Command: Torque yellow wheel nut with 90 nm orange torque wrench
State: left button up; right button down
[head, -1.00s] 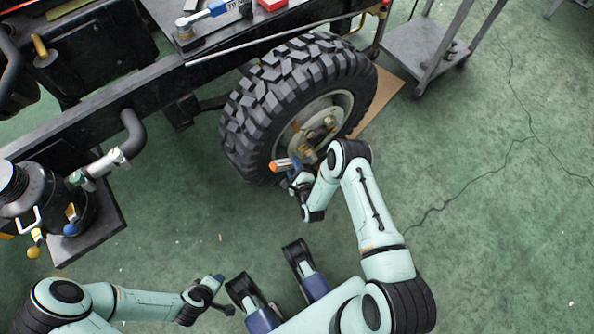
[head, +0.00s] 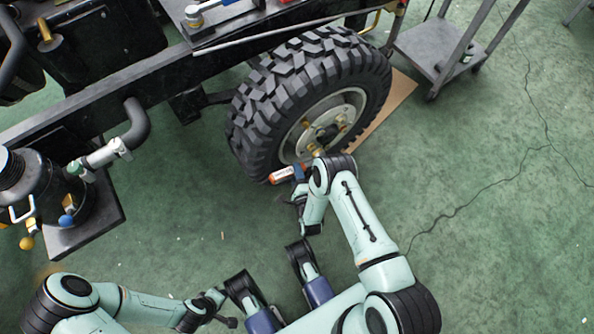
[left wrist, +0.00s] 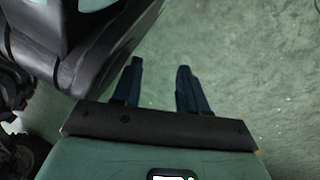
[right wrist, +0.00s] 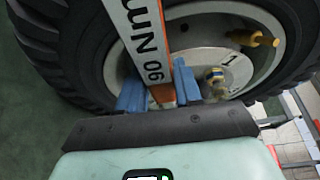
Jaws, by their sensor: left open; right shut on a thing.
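The wheel (head: 312,105) stands upright under the vehicle, its pale hub facing right, with several yellow nuts (head: 341,121) on it. My right gripper (right wrist: 158,90) is shut on the orange and white torque wrench (right wrist: 142,35), marked "90 Nm". In the head view the wrench (head: 287,174) is at the tyre's lower edge; its far end is hidden. My left gripper (left wrist: 157,78) is open and empty over the floor.
A black chassis rail (head: 150,80) runs above the wheel. A grey trolley (head: 425,50) stands at the upper right, and a brown board (head: 385,105) lies beside the wheel. A black tank with fittings (head: 75,195) is at the left. The green floor at the right is clear.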

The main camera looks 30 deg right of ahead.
jog(key=shift+a+f+n+t+b, duration=0.15)
jog(key=shift+f+n+t+b, duration=0.15)
jog(key=shift+f+n+b, duration=0.45)
pick_arm(q)
jog(key=s+f+g+b, duration=0.1)
jog(key=s+f+g, duration=0.1)
jog(key=s+f, duration=0.2)
jog(key=s, duration=0.2)
jog(key=shift+s+a+n+g+b, duration=0.3)
jog(key=shift+s+a+b, duration=0.05)
jog(key=shift+s+a, duration=0.05)
pick_arm(e)
jog(key=f, duration=0.1)
jog(key=f+n, duration=0.1)
jog(key=n+t, duration=0.1)
jog(key=shift+w+a+f+h, duration=0.25)
jog(key=shift+w+f+h, duration=0.15)
pick_arm(q)
jog(key=shift+r+p, duration=0.3)
jog(key=shift+p, duration=0.1)
pick_arm(e)
jog(key=shift+a, duration=0.25)
